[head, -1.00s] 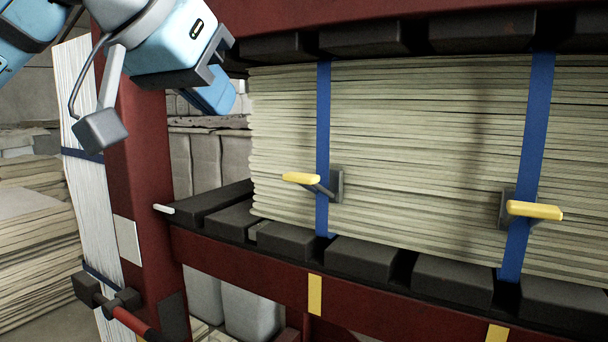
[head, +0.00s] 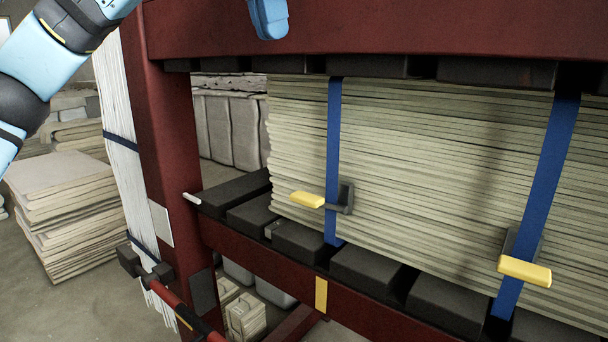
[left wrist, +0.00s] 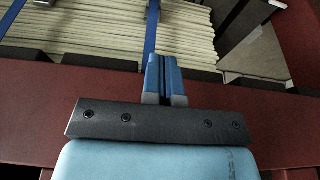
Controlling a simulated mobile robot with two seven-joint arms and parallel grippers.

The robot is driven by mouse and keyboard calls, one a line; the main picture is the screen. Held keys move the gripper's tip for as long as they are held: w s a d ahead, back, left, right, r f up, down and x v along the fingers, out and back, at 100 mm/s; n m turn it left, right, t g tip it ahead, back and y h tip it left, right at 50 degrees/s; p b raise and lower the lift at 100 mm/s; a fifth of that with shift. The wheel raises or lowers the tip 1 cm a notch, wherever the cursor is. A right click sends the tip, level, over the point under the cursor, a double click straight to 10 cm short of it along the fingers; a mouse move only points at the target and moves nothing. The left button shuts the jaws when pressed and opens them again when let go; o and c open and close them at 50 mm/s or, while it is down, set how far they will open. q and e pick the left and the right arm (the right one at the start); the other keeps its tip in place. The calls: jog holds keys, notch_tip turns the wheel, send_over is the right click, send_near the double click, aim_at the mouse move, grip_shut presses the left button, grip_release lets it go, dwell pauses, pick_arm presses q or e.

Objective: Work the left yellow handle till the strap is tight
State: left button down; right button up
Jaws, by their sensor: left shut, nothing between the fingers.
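The left yellow handle (head: 307,199) sticks out to the left from a dark bracket on the left blue strap (head: 334,130). This strap runs down the front of a stack of pale flat sheets (head: 430,160). My left gripper (head: 268,18) shows only its blue fingers, in front of the top red beam, up and to the left of the handle and apart from it. In the left wrist view its two fingers (left wrist: 165,80) are together and empty, with a blue strap beyond them. My right gripper is not in view.
A right yellow handle (head: 525,270) sits on the right blue strap (head: 540,180). A red post (head: 170,130) stands left of the stack, and the red top beam (head: 420,30) crosses above. Dark blocks (head: 365,270) line the lower beam. The space before the sheets looks clear.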

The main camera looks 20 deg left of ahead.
aim_at(304, 195)
pick_arm(q)
jog(key=x, duration=0.7)
jog(key=p+x, duration=0.1)
jog(key=x, duration=0.7)
jog(key=p+x, duration=0.1)
jog(key=x, duration=0.7)
jog(key=shift+s+f, duration=0.1)
jog(key=shift+s, duration=0.15)
jog(key=shift+f, duration=0.5)
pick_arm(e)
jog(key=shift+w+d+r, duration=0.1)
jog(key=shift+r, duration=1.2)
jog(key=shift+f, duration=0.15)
